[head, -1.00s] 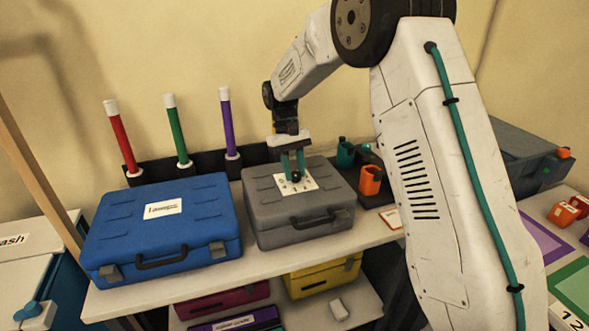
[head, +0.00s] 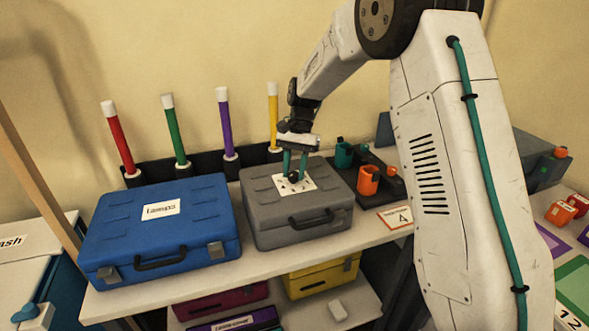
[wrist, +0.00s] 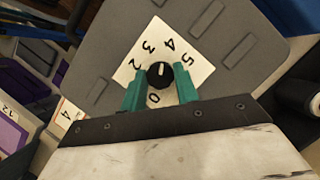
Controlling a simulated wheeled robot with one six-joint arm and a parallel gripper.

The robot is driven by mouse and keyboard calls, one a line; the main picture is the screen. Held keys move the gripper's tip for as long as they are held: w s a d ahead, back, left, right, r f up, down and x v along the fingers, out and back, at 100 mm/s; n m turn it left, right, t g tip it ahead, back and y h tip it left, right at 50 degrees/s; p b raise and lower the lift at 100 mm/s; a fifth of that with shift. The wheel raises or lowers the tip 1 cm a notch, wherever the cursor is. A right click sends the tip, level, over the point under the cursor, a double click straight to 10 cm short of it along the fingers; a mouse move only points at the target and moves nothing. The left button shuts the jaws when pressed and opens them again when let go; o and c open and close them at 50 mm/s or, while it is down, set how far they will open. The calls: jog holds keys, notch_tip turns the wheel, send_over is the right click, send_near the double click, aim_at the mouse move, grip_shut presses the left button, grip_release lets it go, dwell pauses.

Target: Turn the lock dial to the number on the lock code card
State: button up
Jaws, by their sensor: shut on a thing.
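The lock dial (wrist: 160,75) is a small black round knob on a white number plate (wrist: 135,70) on the lid of the grey case (head: 330,207). My gripper (head: 295,172) points down onto it, its teal fingers closed on both sides of the knob. The wrist view shows a white mark on the knob pointing up and slightly right, seemingly at the 4. The plate also shows 0, 2, 3 and 5; the 1 is hidden. The lock code card (head: 395,218), white with a red-orange border, lies right of the case and reads 4.
A blue case (head: 160,235) stands left of the grey one. Red, green, purple and yellow sticks stand in a black rack (head: 200,165) behind. Teal and orange cups (head: 368,180) stand to the right. Yellow and magenta cases sit on the shelf below.

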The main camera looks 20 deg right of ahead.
jog(key=shift+m, duration=0.6)
jog(key=o, duration=1)
jog(key=shift+c, duration=0.2)
jog(key=v, duration=0.8)
jog(key=shift+s+d+f, duration=0.1)
jog(key=shift+d, duration=0.05)
